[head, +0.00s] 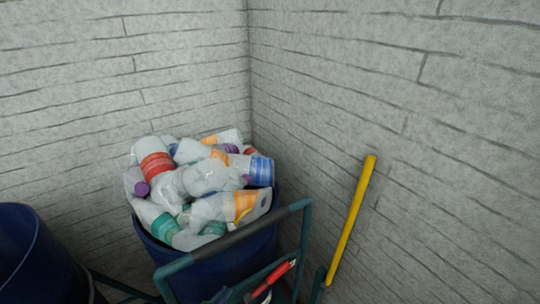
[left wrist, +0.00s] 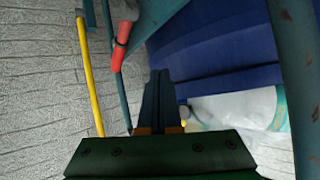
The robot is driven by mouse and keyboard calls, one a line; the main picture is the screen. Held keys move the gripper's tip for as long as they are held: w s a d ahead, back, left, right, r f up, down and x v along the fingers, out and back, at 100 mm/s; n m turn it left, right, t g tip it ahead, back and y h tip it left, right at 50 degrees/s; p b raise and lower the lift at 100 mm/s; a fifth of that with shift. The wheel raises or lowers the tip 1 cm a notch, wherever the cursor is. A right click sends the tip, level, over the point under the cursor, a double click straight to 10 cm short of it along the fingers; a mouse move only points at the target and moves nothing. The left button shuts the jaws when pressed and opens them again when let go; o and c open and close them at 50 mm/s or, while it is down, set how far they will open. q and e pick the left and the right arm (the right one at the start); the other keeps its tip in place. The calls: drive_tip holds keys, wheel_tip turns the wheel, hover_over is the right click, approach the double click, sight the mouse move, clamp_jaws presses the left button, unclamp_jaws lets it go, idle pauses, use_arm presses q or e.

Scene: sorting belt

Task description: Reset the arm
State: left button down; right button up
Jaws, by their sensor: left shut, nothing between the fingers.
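My left gripper (left wrist: 160,75) shows in the left wrist view. Its two dark fingers are together with nothing between them, and they point toward the blue barrel (left wrist: 215,50). I cannot make out the left gripper clearly in the head view. My right gripper is in neither view.
A blue barrel (head: 148,245), heaped with plastic bottles (head: 205,180), stands in the wall corner. A teal cart frame (head: 306,235) with a dark handle bar is in front. A yellow bar (head: 352,218) and a red handle (head: 273,278) are right. Another barrel (head: 30,260) is left.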

use_arm(q)
drive_tip(key=s+a+f+n+g+y, duration=0.1)
drive_tip(key=s+a+g, duration=0.25)
drive_tip(key=s, duration=0.45)
drive_tip(key=s+a+f+n+g+y, duration=0.1)
drive_tip(key=s+a+n+g+y, duration=0.1)
drive_tip(key=s+g, duration=0.45)
drive_tip(key=s+f+t, duration=0.1)
drive_tip(key=s+f, duration=0.1)
drive_tip(key=f, duration=0.6)
drive_tip(key=s+f, duration=0.2)
drive_tip(key=f, duration=0.6)
drive_tip(key=s+a+f+g, duration=0.1)
drive_tip(key=s+f, duration=0.9)
drive_tip(key=s, duration=0.2)
drive_tip(key=shift+a+f+m, duration=0.35)
drive_tip(key=shift+a+m, duration=0.05)
